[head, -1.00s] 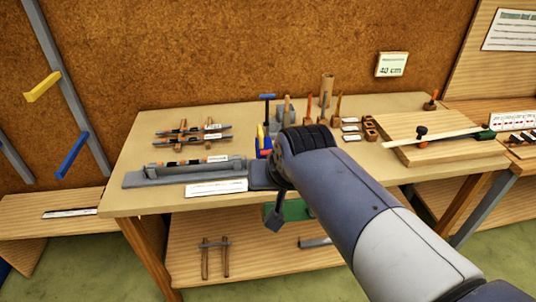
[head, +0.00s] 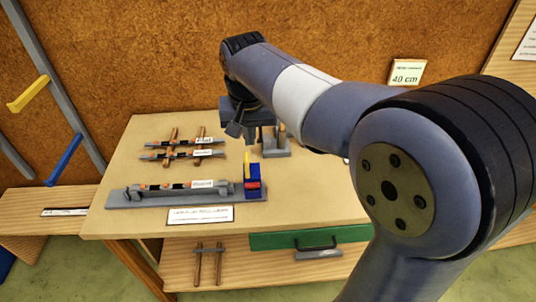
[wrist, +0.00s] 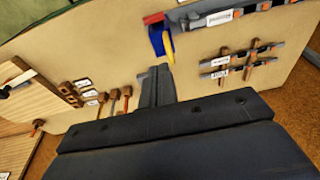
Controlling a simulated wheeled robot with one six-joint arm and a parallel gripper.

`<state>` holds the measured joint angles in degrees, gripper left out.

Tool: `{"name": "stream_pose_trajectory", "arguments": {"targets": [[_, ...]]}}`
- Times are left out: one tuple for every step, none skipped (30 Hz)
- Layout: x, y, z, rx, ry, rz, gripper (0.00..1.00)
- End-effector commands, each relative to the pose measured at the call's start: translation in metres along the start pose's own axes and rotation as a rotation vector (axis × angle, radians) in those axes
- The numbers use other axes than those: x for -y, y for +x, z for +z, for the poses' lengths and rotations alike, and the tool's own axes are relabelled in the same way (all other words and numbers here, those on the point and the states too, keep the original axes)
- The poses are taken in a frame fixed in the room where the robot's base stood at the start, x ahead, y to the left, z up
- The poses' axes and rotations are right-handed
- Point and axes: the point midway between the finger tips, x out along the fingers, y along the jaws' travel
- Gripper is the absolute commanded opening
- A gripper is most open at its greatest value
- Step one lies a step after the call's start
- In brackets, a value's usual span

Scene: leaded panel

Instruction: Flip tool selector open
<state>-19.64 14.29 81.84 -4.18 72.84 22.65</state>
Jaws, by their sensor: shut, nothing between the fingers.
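A small blue, yellow and red mechanism, which looks like the tool selector (head: 252,182), stands at the right end of a long grey fixture (head: 118,198) on the bench. It also shows in the wrist view (wrist: 157,40), at the top middle. My gripper (head: 252,142) points down above and behind it, apart from it in the head view. In the wrist view my gripper's fingers (wrist: 156,76) are together and empty, with their tips just below the yellow part. Whether the tips touch the mechanism cannot be told. My gripper hides the space behind the selector.
Crossed wooden and dark strips (head: 183,148) lie at the back left of the bench (head: 310,195). A grey tool stand (head: 275,150) is close behind my gripper. A white label (head: 200,215) lies in front of the fixture. Clear bench top is right of the selector.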

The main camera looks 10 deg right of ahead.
Motion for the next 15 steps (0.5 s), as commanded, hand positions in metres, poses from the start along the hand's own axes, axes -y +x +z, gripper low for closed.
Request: {"name": "stream_pose_trajectory", "arguments": {"targets": [[0.0032, -0.0013, -0.0016, 0.005, -0.004, 0.003, 0.0], [0.0042, -0.0014, -0.002, 0.007, -0.005, 0.004, 0.0], [0.005, -0.0012, -0.0023, 0.008, -0.005, 0.005, 0.0], [0.0052, -0.0011, -0.0023, 0.009, -0.005, 0.006, 0.0], [0.0053, -0.0009, -0.0023, 0.01, -0.005, 0.006, 0.0], [0.0052, -0.0008, -0.0022, 0.01, -0.005, 0.006, 0.0], [0.0051, -0.0007, -0.0022, 0.01, -0.005, 0.006, 0.0], [0.005, -0.0006, -0.0022, 0.01, -0.005, 0.006, 0.0], [0.0049, -0.0006, -0.0022, 0.009, -0.005, 0.006, 0.0], [0.0049, -0.0006, -0.0022, 0.009, -0.004, 0.006, 0.0], [0.0048, -0.0006, -0.0022, 0.009, -0.004, 0.006, 0.0], [0.0048, -0.0004, -0.0022, 0.009, -0.004, 0.006, 0.0], [0.0047, 0.0, -0.0022, 0.009, -0.004, 0.006, 0.0], [0.0047, 0.0008, -0.0021, 0.01, -0.004, 0.006, 0.0], [0.0046, 0.0028, -0.0021, 0.01, -0.004, 0.007, 0.0]]}}
